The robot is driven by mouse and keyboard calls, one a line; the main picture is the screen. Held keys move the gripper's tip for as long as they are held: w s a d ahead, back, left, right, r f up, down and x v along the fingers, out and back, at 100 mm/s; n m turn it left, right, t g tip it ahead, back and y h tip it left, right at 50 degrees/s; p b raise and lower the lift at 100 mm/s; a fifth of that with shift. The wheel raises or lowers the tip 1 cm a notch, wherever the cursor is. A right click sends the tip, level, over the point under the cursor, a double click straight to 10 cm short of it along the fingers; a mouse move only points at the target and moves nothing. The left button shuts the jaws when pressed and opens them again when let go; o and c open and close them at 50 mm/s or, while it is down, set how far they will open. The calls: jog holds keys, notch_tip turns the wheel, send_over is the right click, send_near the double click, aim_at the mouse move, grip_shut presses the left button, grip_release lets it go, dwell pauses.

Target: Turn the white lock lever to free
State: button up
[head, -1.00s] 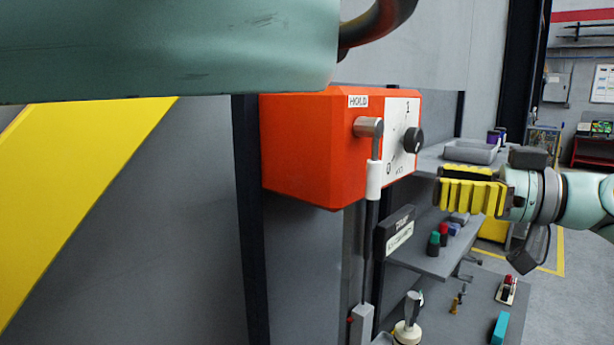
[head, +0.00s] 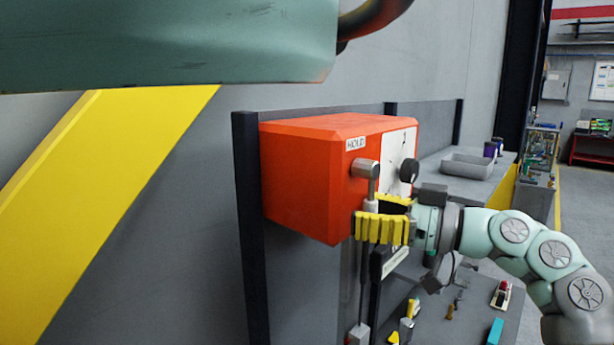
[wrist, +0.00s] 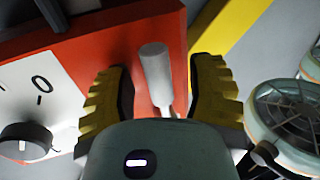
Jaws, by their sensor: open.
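The orange actuator box (head: 315,180) hangs on a grey panel, with a HOLD label at its upper front. Below the label a metal pivot (head: 364,168) sticks out, and the lock lever (head: 373,189) hangs down from it. My gripper (head: 366,211) is at the lever, its yellow fingers hiding most of the white grip in the head view. In the wrist view the pale lever grip (wrist: 155,72) stands between the two open fingers of my gripper (wrist: 163,75), with gaps visible on both sides. Contact is not visible.
A black knob (head: 408,171) on a white dial plate (head: 400,145) sits just right of the lever; it also shows in the wrist view (wrist: 26,141). A grey tray (head: 468,166) stands on a bench behind. A lower shelf holds small parts.

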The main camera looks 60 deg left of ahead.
grip_shut()
